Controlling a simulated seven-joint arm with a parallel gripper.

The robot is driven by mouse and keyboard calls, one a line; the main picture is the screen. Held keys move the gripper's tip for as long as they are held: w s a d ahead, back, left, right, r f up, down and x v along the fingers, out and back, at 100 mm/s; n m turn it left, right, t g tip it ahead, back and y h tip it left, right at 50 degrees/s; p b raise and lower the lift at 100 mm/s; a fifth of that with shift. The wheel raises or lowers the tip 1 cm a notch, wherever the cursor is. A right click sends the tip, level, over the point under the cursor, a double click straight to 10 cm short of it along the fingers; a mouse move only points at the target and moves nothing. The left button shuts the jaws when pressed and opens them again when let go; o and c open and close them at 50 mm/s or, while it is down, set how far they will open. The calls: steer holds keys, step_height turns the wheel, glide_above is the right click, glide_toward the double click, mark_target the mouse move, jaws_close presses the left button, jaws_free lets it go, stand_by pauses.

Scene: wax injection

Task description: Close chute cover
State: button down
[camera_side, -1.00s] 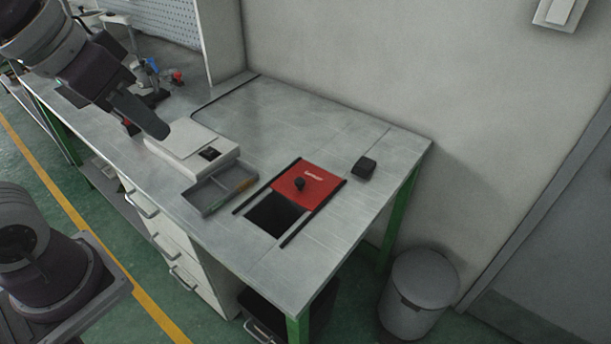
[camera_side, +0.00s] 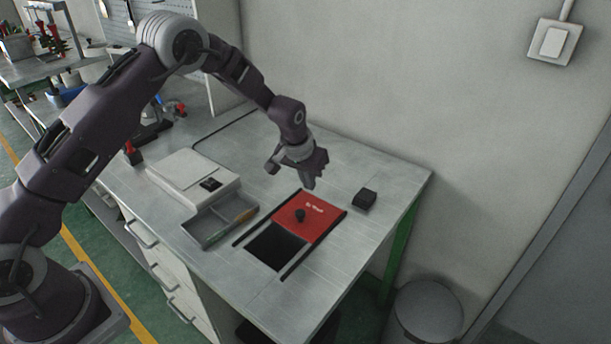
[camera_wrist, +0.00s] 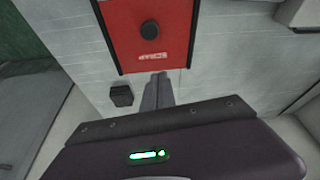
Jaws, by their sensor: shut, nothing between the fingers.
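The red chute cover (camera_side: 311,220) with its round black knob (camera_side: 300,214) lies between two dark rails on the table. The dark chute opening (camera_side: 275,246) shows uncovered in front of it. In the wrist view the red cover (camera_wrist: 125,40) and its knob (camera_wrist: 150,29) are at the top. My gripper (camera_side: 311,184) is above the back edge of the cover, apart from it, pointing down. In the wrist view my gripper (camera_wrist: 158,78) shows its fingers together and empty, just beyond the cover's lettered edge.
A small black box (camera_side: 364,199) sits right of the cover. A grey divided tray (camera_side: 217,236) and a white scale (camera_side: 182,172) stand to the left. A wall is behind the table (camera_side: 330,268); a bin (camera_side: 428,312) stands on the floor at right.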

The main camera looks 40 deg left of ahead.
mark_target(307, 211)
steer(key=x, duration=0.4)
steer(key=s, duration=0.3)
steer(key=shift+s+d+f, duration=0.15)
steer(key=shift+d+f, duration=0.1)
steer(key=shift+s, duration=0.3)
steer(key=s, duration=1.3)
steer(key=shift+s, duration=0.3)
steer(key=shift+f, duration=0.15)
